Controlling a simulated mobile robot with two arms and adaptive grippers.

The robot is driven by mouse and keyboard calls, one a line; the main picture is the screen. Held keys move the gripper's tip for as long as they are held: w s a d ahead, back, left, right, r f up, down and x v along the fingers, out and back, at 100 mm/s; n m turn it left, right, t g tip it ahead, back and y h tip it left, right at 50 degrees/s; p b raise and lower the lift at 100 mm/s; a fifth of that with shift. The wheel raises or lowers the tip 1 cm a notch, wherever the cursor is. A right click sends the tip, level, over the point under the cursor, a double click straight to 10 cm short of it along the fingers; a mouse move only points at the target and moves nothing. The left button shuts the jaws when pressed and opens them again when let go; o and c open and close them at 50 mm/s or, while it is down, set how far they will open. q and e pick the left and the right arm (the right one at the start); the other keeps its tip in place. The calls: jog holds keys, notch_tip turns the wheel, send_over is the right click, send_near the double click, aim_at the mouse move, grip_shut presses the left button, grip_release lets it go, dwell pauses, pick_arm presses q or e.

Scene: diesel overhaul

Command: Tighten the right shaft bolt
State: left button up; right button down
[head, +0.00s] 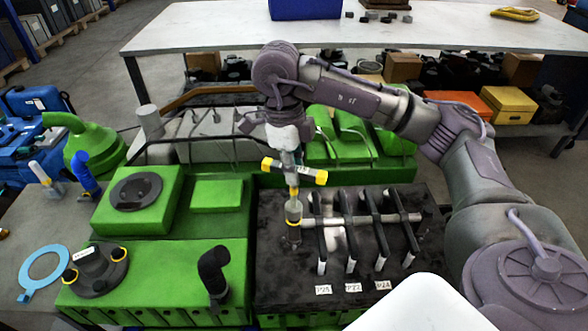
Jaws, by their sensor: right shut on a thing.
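My right gripper (291,158) is shut on a T-handled tool (309,176) with a yellow-and-black crossbar. The tool hangs upright, its lower end over the left end of the rocker shaft on the dark engine top. A yellow-ringed cylindrical part (293,212) shows at the tool's lower end. The bolt head itself is hidden there, and I cannot tell whether the tool is seated on it. The grey shaft (387,218) runs to the right through several dark rocker arms (378,235) with pale tips. My left gripper is not in view.
Green engine covers (152,270) lie left of the dark top (280,277), with a black elbow pipe (213,270) standing up. A blue ring gasket (44,272) lies at far left. A white workbench (440,32) stands behind; yellow and orange boxes (508,104) sit beneath it.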

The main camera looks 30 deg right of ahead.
jog(key=n+b, duration=0.1)
jog(key=n, duration=0.3)
jog(key=n+b, duration=0.1)
jog(key=n, duration=0.2)
jog(key=shift+n+t+h, duration=0.3)
jog(key=shift+t, duration=0.1)
jog(key=n+b, duration=0.2)
jog(key=n, duration=0.4)
jog(key=shift+f+t, duration=0.1)
jog(key=shift+t, duration=0.3)
jog(key=shift+n+b, duration=0.6)
jog(key=shift+n, duration=0.8)
